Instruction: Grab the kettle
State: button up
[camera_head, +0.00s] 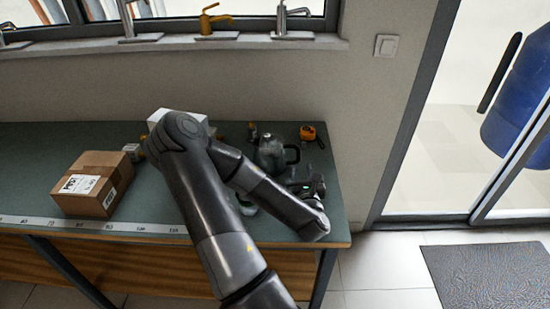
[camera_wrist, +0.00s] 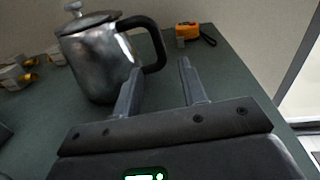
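The kettle (camera_wrist: 97,58) is a grey metal pot with a lid, a knob and a black handle (camera_wrist: 148,42) on its right side. It stands upright on the green table top, and the head view shows it at the right end of the table (camera_head: 270,153). My gripper (camera_wrist: 158,82) is open and empty in the wrist view. Its left finger is close to the lower part of the handle; I cannot tell whether they touch. The right finger is to the right of the handle. In the head view my arm hides part of the table, and the fingers are hard to make out.
An orange tape measure (camera_head: 307,133) lies behind the kettle, to its right. A cardboard box (camera_head: 93,183) stands at the left of the table (camera_head: 40,150). Small fittings (camera_wrist: 18,76) lie left of the kettle. A wall with a window sill (camera_head: 180,45) rises behind the table.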

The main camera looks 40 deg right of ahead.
aim_at(299, 160)
jog(key=shift+w+d+f, duration=0.15)
jog(key=shift+f, duration=0.2)
jog(key=shift+x, duration=3.55)
jog(key=shift+c, duration=0.5)
grip_shut()
jog(key=shift+r, duration=0.1)
